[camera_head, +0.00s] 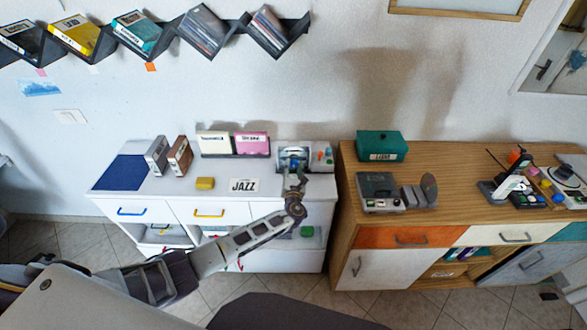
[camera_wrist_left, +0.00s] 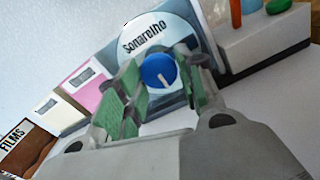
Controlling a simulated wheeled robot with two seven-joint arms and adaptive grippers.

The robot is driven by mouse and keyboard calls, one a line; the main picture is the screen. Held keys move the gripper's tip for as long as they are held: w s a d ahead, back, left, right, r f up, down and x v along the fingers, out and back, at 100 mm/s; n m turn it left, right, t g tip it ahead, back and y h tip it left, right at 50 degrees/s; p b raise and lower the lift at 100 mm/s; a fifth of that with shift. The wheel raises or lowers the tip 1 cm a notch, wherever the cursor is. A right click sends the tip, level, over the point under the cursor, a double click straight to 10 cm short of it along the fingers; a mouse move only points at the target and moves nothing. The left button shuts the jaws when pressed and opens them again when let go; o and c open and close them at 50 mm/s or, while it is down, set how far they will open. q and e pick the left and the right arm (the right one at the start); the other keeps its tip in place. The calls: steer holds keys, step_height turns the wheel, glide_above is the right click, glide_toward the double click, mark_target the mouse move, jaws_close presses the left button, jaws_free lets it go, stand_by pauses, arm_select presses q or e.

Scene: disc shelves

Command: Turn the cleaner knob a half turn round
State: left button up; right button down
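The disc cleaner (camera_head: 292,153) stands at the back right of the white cabinet top, against the wall. A round blue knob (camera_wrist_left: 158,71) sits at the front of the cleaner. My left gripper (camera_head: 295,180) is in front of the cleaner. In the left wrist view its green-padded fingers (camera_wrist_left: 160,88) are apart, one on each side of the knob. I cannot tell whether a pad touches the knob. In the head view the gripper hides the knob. My right gripper is not seen.
Beside the cleaner stands a white holder (camera_wrist_left: 265,45) with coloured pieces. Pink and cream boxes (camera_head: 251,144) stand to the left. A JAZZ card (camera_head: 244,185) and a yellow block (camera_head: 205,183) lie on the white top. A wooden cabinet (camera_head: 345,165) stands to the right.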

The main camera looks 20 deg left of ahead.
arm_select(q)
steer(key=o, duration=0.4)
steer(key=shift+c, duration=0.2)
steer(key=v, duration=1.2)
stand_by(0.7)
